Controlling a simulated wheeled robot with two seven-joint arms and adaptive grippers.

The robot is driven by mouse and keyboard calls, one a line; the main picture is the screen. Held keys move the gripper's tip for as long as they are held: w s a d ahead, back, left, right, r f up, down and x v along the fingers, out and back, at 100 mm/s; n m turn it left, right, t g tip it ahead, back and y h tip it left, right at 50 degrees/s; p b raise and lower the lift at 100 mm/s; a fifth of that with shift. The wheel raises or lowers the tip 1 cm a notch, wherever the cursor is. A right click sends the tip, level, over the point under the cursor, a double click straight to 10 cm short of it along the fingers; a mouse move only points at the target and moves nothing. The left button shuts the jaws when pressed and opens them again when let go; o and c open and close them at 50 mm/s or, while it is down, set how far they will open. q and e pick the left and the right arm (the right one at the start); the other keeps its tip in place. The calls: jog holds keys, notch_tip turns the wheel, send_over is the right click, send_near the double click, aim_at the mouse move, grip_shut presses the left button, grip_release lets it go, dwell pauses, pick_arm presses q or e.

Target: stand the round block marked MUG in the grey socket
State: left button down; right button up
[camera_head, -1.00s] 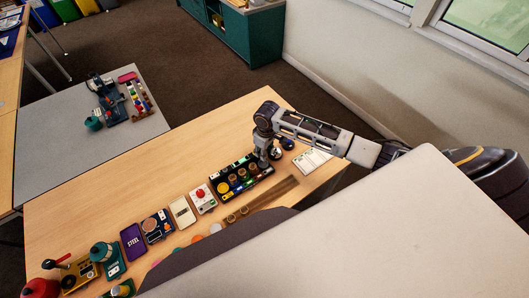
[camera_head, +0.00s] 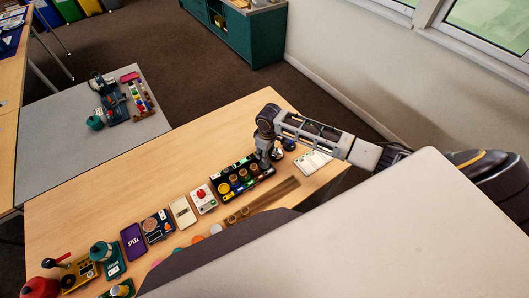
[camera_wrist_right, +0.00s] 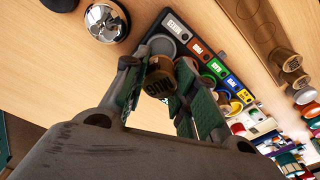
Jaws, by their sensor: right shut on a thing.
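My right gripper (camera_wrist_right: 168,95) is shut on a round brown block (camera_wrist_right: 160,78) with dark lettering that reads like MUG, upside down in the right wrist view. The grey socket (camera_wrist_right: 163,44) is a round well at the end of a dark tray (camera_wrist_right: 145,50), beside a grey label. The block overlaps the socket's near side in this view; I cannot tell whether it touches or has entered. In the head view my right gripper (camera_head: 264,162) is over the right end of the tray (camera_head: 217,199), hiding block and socket. My left gripper is not in view.
Red, green, blue and yellow labels mark the tray's other sockets. A shiny domed bell (camera_wrist_right: 105,21) stands near the tray. A wooden rack (camera_head: 272,196) lies along the tray's front.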

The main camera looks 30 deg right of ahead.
aim_at(265, 165)
notch_tip(265, 165, down, 2)
jog(key=shift+f+b, duration=0.1)
jog(key=shift+b, duration=0.35)
jog(key=shift+f+b, duration=1.3)
jog(key=shift+b, duration=0.2)
jog(key=shift+p, duration=1.05)
dwell(0.5)
jog(key=shift+f, duration=0.55)
dwell(0.8)
jog(key=o, duration=0.5)
